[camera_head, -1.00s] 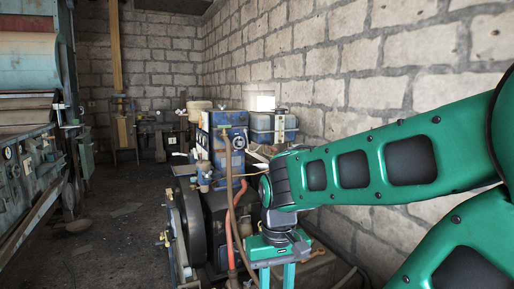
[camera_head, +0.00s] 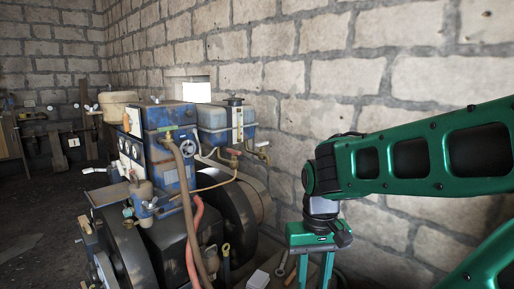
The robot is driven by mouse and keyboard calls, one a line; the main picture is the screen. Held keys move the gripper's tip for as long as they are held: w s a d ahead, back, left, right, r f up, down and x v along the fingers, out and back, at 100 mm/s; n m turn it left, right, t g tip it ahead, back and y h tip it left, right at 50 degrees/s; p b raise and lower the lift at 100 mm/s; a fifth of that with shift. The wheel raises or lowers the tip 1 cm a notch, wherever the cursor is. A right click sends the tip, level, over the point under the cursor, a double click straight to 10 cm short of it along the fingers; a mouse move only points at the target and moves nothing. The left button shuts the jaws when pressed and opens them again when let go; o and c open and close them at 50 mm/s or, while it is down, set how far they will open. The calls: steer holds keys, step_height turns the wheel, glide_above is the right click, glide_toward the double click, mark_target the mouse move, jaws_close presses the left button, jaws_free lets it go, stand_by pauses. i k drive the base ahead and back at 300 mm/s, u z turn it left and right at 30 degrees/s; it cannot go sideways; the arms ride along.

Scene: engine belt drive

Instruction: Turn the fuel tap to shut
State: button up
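The engine (camera_head: 168,165) stands left of the centre, with a blue body and dark flywheels. A blue fuel tank (camera_head: 218,138) with a dark cap sits at its back right. A small fitting with a reddish part (camera_head: 233,153), which looks like the fuel tap, sits below the tank by a thin brass pipe (camera_head: 212,187). Its handle is too small to read whether it is open or shut. My gripper (camera_head: 314,272) points down, to the right of and nearer than the tank. Its two green fingers are apart with nothing seen between them. The fingertips run out of the picture.
A brown hose and a red hose (camera_head: 196,225) run down the engine's front. Another brass fitting (camera_head: 261,146) sticks out right of the tank. A block wall (camera_head: 390,60) closes the right side. Dark floor (camera_head: 40,215) lies open at the left.

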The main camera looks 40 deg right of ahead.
mark_target(234, 152)
steer(key=z, duration=0.25)
steer(key=i, duration=0.45)
steer(key=z, duration=0.5)
steer(key=k, duration=0.5)
steer(key=u, duration=0.05)
